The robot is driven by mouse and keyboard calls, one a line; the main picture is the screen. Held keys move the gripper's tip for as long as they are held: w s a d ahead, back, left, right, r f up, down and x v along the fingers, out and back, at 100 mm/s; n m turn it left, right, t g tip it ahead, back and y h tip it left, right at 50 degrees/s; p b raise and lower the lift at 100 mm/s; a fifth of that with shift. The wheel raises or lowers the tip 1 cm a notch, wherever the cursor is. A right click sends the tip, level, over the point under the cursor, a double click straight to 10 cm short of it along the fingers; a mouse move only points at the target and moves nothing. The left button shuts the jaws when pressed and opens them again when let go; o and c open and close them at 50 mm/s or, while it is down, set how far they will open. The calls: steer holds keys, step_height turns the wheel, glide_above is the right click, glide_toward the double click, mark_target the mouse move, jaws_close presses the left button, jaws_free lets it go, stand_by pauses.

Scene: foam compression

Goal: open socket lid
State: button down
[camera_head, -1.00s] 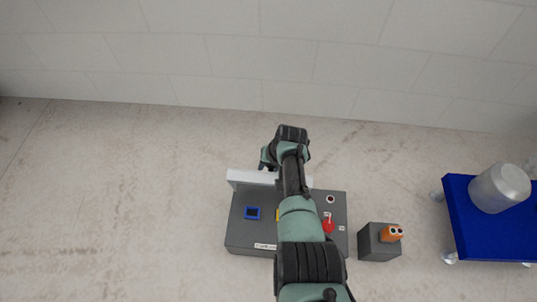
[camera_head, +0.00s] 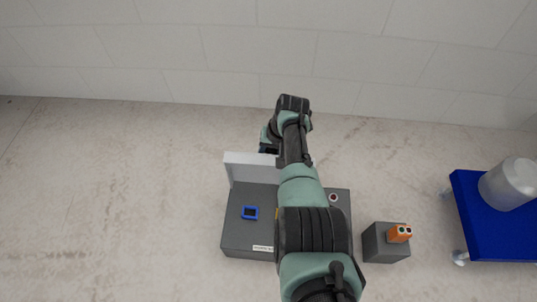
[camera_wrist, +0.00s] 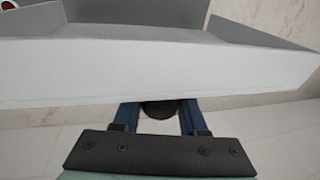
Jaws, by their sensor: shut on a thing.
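The white lid (camera_head: 243,170) stands raised along the back edge of the dark grey box (camera_head: 236,232). It also spans the wrist view (camera_wrist: 150,70) as a broad pale panel. My gripper (camera_head: 266,149) is at the lid's far side, partly hidden by my arm. In the wrist view my gripper (camera_wrist: 160,104) has its blue fingers reaching up to the lid's edge, either side of a dark rounded piece (camera_wrist: 160,110), seemingly the lid's handle. The fingertips are hidden behind the panel. A blue square socket frame (camera_head: 250,213) shows on the box's top.
A red-and-white round button (camera_head: 333,197) sits at the box's right. A grey block (camera_head: 383,245) with an orange two-holed connector (camera_head: 399,233) stands to the right. Beyond it is a blue cart (camera_head: 480,225) with a silver canister (camera_head: 508,184). Floor left of the box is clear.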

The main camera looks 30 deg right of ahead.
steer(key=shift+f, duration=0.1)
stand_by(0.3)
steer(key=shift+c, duration=2.3)
jaws_free()
steer(key=p+v, duration=1)
steer(key=v, duration=0.3)
steer(key=shift+p, duration=0.4)
